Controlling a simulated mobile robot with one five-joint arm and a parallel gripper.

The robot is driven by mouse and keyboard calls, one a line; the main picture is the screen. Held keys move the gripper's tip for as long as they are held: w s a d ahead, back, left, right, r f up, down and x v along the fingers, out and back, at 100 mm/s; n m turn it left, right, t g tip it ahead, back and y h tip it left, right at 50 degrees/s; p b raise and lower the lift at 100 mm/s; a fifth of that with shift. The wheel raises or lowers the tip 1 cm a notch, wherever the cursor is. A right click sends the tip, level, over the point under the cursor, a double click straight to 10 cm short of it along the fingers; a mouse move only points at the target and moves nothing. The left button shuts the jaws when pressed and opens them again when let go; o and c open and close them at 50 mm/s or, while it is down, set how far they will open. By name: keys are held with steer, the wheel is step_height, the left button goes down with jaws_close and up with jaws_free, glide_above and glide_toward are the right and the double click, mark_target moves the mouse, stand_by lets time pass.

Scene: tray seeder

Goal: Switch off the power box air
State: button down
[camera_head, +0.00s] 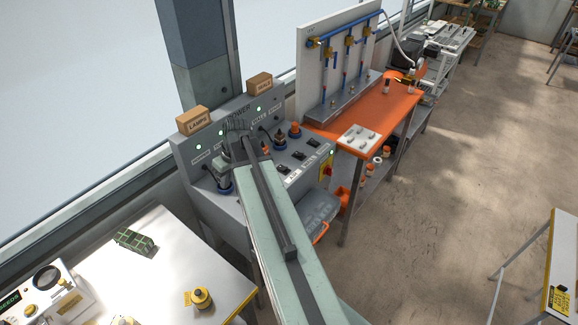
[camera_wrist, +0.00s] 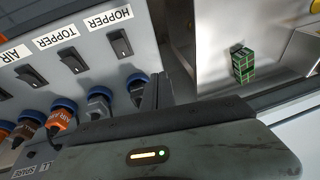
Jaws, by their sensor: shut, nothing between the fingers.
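The grey power box (camera_head: 205,155) stands under the window, with green lights, plugs and a row of dark rocker switches. In the wrist view its panel appears upside down. The AIR label (camera_wrist: 15,54) is at the left edge, with a black rocker switch (camera_wrist: 29,77) beside it. The TOPPER switch (camera_wrist: 70,63) and HOPPER switch (camera_wrist: 120,43) lie to the right. I cannot tell the rockers' positions. My gripper (camera_head: 238,128) is shut and empty over the box's left part, partly hidden by my arm.
Plugs with blue collars, one orange (camera_wrist: 62,120), stick out along the panel. LAMPS box (camera_head: 194,120) and another small carton (camera_head: 259,83) sit on top. An orange bench (camera_head: 395,110) stands right, a white table (camera_head: 170,285) left.

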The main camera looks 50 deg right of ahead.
steer(key=s+d+r+t, duration=0.1)
steer(key=s+d+t, duration=0.1)
steer(key=d, duration=1.2)
steer(key=s+d+r+t+h, duration=0.1)
steer(key=s+d, duration=0.4)
steer(key=d, duration=0.9)
steer(key=shift+d+r+t, duration=0.15)
steer(key=shift+d+t, duration=0.2)
steer(key=shift+t, duration=0.05)
steer(key=shift+w+b, duration=0.1)
steer(key=shift+b, duration=0.25)
steer(key=b, duration=0.9)
glide_above(283, 169)
steer(key=s, duration=0.1)
steer(key=f, duration=0.9)
steer(key=shift+s+d+f, duration=0.1)
steer(key=shift+s+d, duration=0.1)
steer(key=shift+d, duration=0.05)
steer(key=f+b, duration=0.1)
steer(key=f, duration=0.1)
steer(key=b, duration=0.1)
steer(key=shift+s+f+b, duration=0.25)
steer(key=shift+f+b, duration=0.1)
steer(key=shift+f, duration=0.05)
steer(key=shift+s+f, duration=0.15)
steer(key=shift+f, duration=0.1)
steer(key=shift+r, duration=0.1)
